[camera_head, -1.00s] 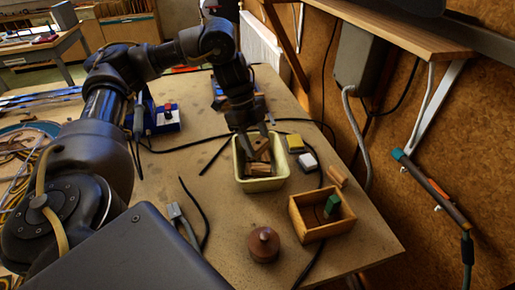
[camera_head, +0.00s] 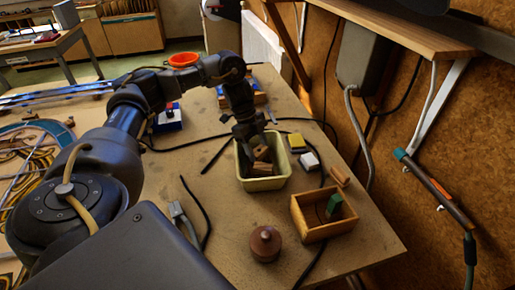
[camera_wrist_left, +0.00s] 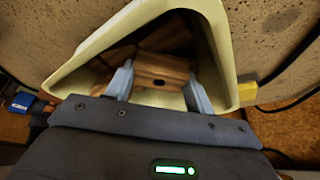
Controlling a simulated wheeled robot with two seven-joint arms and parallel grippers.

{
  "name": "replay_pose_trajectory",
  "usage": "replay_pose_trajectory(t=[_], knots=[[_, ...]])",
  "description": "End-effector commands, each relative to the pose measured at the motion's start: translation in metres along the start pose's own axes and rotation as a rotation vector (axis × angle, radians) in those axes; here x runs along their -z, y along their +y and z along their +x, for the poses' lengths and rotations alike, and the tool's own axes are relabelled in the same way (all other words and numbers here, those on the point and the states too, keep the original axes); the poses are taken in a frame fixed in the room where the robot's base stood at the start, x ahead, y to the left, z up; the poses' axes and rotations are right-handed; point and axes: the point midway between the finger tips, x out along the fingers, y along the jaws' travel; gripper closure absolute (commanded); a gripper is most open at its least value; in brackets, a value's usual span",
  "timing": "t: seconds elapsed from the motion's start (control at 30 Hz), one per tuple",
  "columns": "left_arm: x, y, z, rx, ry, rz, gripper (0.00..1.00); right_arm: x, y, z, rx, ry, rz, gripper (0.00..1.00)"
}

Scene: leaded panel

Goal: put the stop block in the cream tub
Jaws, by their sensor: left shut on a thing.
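The cream tub (camera_head: 264,184) stands on the workbench, open side up. My left gripper (camera_head: 257,146) points down into its mouth. It is shut on a brown wooden block, the stop block (camera_head: 262,153), which also shows between the two fingers in the left wrist view (camera_wrist_left: 160,72), with a small dark slot in its near face. The held block is at or just inside the tub's opening. Other wooden pieces (camera_head: 260,169) lie in the tub below it; whether the held block touches them I cannot tell. My right gripper is not in view.
A wooden box (camera_head: 312,232) with a green block (camera_head: 334,205) stands right of the tub. A round brown knobbed piece (camera_head: 265,244) lies in front. Yellow (camera_head: 296,141) and white (camera_head: 309,161) blocks and a wooden piece (camera_head: 340,176) lie to the right. Black cables cross the bench.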

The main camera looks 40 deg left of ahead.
Motion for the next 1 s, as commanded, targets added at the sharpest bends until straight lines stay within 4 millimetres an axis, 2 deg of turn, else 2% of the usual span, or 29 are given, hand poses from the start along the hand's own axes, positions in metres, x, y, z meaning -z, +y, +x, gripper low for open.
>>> replay_pose_trajectory(t=[0.37,0.4,0.53,0.83,1.0], knots=[[-0.001,0.0,0.004,0.0,0.0,0.0,0.72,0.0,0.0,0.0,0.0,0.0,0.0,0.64],[-0.001,0.0,0.003,0.001,0.0,0.001,0.42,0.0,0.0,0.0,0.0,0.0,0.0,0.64],[-0.001,0.0,0.003,0.001,0.0,0.001,0.25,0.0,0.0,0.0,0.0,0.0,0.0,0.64],[-0.001,0.0,0.002,0.001,0.0,0.001,0.24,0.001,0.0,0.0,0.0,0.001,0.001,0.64],[0.0,-0.001,-0.015,0.005,-0.002,0.001,0.24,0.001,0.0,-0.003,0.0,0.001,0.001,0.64]])
